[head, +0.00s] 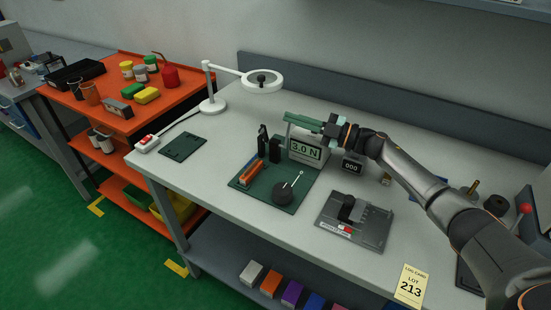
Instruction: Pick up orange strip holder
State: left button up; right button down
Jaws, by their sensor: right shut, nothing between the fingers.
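The orange strip holder (250,174) is a small, long orange piece. It lies at the left side of a dark green mat (299,205) on the grey workbench, beside a black upright part (262,141). My right gripper (289,118) comes in from the right, its greenish fingers pointing left. It is shut and empty, above and to the right of the orange strip holder and apart from it. It appears in front of the top of the display box reading 3.0 N (305,150). My left gripper is not in view.
A dark round part with a thin rod (284,192) sits on the mat. A grey fixture (355,221) stands to the right, a magnifier lamp (213,105) behind left, and a dark green plate (183,146) at left.

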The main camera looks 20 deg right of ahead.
aim_at(255, 168)
jog(key=k+l, duration=0.15)
jog(key=k+j, duration=0.3)
jog(key=k, duration=0.15)
jog(key=k+j, duration=0.3)
jog(key=k, duration=0.15)
